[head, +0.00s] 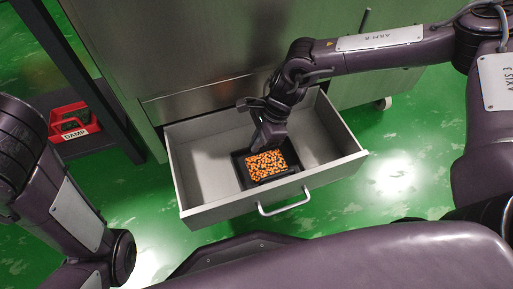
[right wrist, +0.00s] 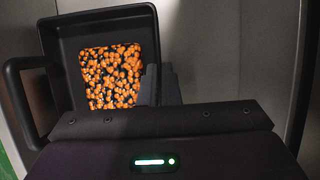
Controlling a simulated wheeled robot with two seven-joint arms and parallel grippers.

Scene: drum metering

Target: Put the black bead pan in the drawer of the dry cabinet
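The black bead pan (head: 240,170), filled with orange and dark beads (head: 267,163), is inside the open drawer (head: 205,175) of the grey dry cabinet (head: 200,50). In the right wrist view the pan (right wrist: 62,60) looks level, with a loop handle on its left. My right gripper (head: 260,142) points down at the pan's far side in the head view. Its fingers (right wrist: 158,85) are close together on either side of the pan's wall, shut on it. I cannot tell whether the pan's base touches the drawer floor. My left gripper is out of view.
The drawer has a bar handle (head: 284,203) on its front, and its floor is bare on both sides of the pan. A red bin (head: 75,122) labelled DAMP stands at the left beyond a dark post.

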